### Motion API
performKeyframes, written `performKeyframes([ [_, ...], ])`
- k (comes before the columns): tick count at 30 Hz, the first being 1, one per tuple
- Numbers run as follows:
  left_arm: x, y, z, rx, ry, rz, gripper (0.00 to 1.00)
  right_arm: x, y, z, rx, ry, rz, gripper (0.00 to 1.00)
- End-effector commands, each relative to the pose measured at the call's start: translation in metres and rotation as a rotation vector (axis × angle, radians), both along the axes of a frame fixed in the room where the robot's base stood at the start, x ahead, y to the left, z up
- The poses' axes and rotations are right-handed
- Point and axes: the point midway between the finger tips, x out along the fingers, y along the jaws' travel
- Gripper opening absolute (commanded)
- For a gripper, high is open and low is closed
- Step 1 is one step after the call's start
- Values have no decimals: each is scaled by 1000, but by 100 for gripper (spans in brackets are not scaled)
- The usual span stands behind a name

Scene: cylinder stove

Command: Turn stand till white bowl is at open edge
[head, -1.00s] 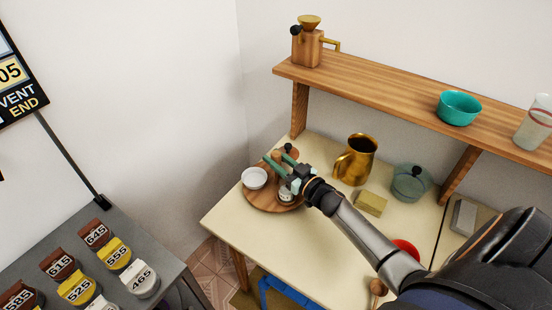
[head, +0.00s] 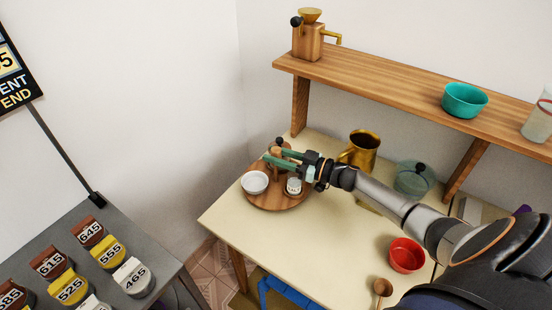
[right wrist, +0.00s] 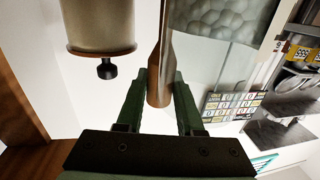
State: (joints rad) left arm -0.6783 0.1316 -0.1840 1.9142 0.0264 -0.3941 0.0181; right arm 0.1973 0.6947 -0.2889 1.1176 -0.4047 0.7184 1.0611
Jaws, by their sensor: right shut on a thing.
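The round wooden stand (head: 268,204) sits at the left end of the cream table. The white bowl (head: 255,182) rests on its left part, towards the table's left edge. A small white jar (head: 293,187) stands on its right part, and a dark-knobbed item (head: 280,141) shows at its back. My right gripper (head: 272,157) reaches over the stand from the right. In the right wrist view its green fingers are closed around an upright wooden post (right wrist: 159,75). The post's lower end is hard to see in the head view. My left gripper is not in view.
A gold pitcher (head: 364,150), a grey-green pot (head: 413,179) and a red bowl (head: 405,255) stand on the table near my right arm. A wooden shelf (head: 400,84) runs above the back. The table's front left is clear.

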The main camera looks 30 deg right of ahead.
Motion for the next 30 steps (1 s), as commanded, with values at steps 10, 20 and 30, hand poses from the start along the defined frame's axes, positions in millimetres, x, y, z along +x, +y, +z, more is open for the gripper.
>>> performKeyframes([
  [10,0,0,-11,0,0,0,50,0,0,-1,-1,-1,67,0],
  [20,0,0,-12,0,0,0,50,0,1,0,1,-1,78,0],
  [30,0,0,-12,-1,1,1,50,0,0,0,1,-1,77,53],
])
